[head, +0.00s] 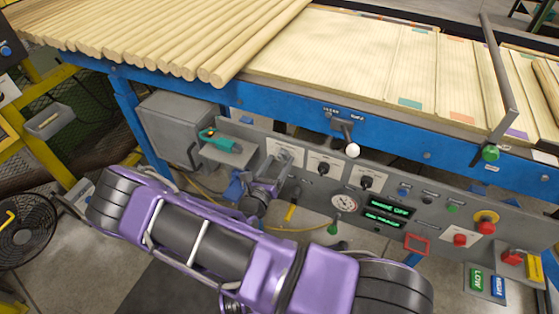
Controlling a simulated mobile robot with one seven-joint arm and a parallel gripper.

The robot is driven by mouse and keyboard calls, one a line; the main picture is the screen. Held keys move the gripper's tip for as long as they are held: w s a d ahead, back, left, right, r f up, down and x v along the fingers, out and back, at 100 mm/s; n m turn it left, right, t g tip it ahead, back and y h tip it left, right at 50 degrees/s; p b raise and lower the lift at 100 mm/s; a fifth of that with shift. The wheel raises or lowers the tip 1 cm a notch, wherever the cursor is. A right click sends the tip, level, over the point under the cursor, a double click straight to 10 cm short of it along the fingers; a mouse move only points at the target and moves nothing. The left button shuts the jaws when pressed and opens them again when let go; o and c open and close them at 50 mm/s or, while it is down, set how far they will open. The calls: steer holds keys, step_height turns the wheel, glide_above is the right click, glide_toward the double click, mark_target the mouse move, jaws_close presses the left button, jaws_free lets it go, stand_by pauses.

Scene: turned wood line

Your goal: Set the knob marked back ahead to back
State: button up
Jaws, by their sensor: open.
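A grey control panel (308,188) runs under the blue frame of the line. Black rotary knobs sit on it on light plates: one knob (323,168) in the middle and another knob (367,182) to its right. My gripper (272,184) is open, in front of the panel's left part and left of the two visible knobs. I cannot tell whether it touches anything.
A lever with a white ball (352,150) projects above the knobs. A gauge (344,203), a green display (386,215), coloured buttons and a red button on yellow (485,222) are to the right. A teal tool (220,138) lies on a shelf at left. Wooden rods (170,35) lie above.

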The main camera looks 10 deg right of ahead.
steer(key=v, duration=1.6)
steer(key=shift+s, duration=0.25)
steer(key=shift+a, duration=0.15)
